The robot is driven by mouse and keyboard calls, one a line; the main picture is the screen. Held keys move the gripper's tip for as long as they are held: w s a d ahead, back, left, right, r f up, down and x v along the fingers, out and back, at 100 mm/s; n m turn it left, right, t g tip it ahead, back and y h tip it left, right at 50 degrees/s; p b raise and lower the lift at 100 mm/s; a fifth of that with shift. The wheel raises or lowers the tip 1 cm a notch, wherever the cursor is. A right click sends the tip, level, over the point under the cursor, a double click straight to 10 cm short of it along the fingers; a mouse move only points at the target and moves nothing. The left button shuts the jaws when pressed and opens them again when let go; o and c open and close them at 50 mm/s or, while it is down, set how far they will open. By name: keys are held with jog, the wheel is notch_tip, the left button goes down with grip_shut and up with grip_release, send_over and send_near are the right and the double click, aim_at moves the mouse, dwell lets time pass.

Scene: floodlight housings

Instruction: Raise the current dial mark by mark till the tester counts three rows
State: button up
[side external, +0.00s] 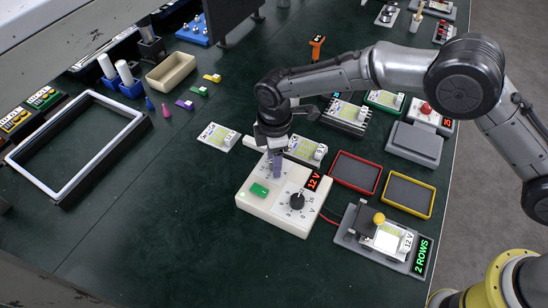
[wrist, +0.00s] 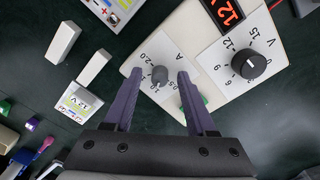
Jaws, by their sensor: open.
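The power supply (side external: 262,209) is a cream box with a red 12 V display (side external: 313,180), a green switch (side external: 259,189) and a black voltage dial (side external: 297,200). The smaller grey current dial (wrist: 160,75), marked A, shows in the wrist view; my gripper hides it in the side view. My gripper (wrist: 160,73) is open, its purple fingers on either side of this dial; I cannot tell whether they touch it. The tester (side external: 352,238) holds a board labelled 12 V under a yellow-knobbed lever (side external: 379,218). Its green display (side external: 422,256) reads 2 ROWS.
A red-rimmed tray (side external: 355,173) and a yellow-rimmed tray (side external: 408,195) lie right of the supply. Boards lie behind it, including a white one (side external: 219,137). A black-and-white frame (side external: 75,185) lies at left. The front of the green table is clear.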

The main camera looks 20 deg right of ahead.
grip_shut()
jog(key=shift+m, duration=0.3)
jog(key=m, duration=1.1)
jog(key=shift+a+r, duration=0.1)
dwell(0.4)
dwell(0.5)
grip_release()
